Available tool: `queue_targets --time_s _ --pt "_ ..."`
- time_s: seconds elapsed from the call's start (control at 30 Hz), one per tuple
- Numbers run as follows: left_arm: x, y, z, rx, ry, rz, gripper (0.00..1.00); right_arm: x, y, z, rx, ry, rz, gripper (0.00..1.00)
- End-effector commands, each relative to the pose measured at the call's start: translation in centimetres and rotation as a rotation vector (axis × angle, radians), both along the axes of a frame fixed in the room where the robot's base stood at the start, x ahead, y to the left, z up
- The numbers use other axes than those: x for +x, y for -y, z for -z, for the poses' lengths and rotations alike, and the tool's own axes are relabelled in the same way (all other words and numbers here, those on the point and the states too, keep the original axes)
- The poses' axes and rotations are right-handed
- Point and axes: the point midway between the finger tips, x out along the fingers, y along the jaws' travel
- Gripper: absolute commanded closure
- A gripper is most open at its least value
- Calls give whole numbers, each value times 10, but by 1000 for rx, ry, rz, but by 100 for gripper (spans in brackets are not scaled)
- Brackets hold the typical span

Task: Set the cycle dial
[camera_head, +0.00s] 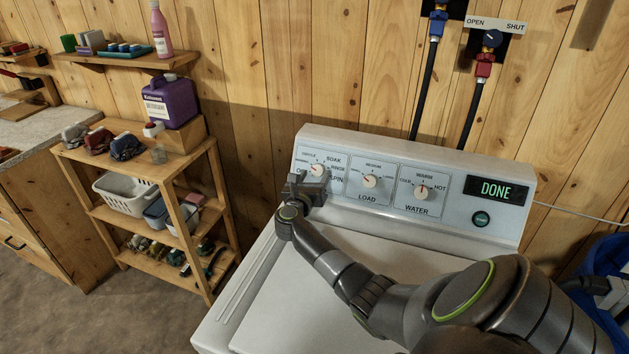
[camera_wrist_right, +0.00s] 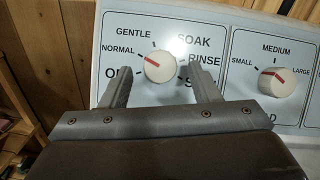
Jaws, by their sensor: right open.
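The cycle dial (camera_wrist_right: 159,67) is a round white knob with a red pointer on the washer's panel. In the right wrist view its pointer tilts up and left, near the NORMAL mark; labels around it include GENTLE, SOAK and RINSE, and others are partly hidden by the fingers. In the head view the dial (camera_head: 317,170) is at the panel's left end. My right gripper (camera_wrist_right: 161,73) is open, one finger on each side of the dial; I cannot tell whether they touch it. It also shows in the head view (camera_head: 307,184). My left gripper is not in view.
The load dial (camera_head: 370,181) and water dial (camera_head: 421,191) stand to the right. A display (camera_head: 496,188) reads DONE above a green-centred button (camera_head: 481,218). A wooden shelf (camera_head: 170,190) with bottles and baskets stands left. A blue basket (camera_head: 600,262) is at the right.

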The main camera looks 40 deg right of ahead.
Motion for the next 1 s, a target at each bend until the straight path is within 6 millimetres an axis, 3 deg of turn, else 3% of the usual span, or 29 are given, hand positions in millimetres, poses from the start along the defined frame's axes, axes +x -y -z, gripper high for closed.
queue_targets --time_s 0.4,0.73,1.0 --pt "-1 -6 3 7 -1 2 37 5 8 -1 0 0 0 44" --pt "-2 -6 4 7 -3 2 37 4 8 0 0 0 0 87" --pt "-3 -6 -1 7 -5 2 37 4 8 -2 -12 -24 -12 88"
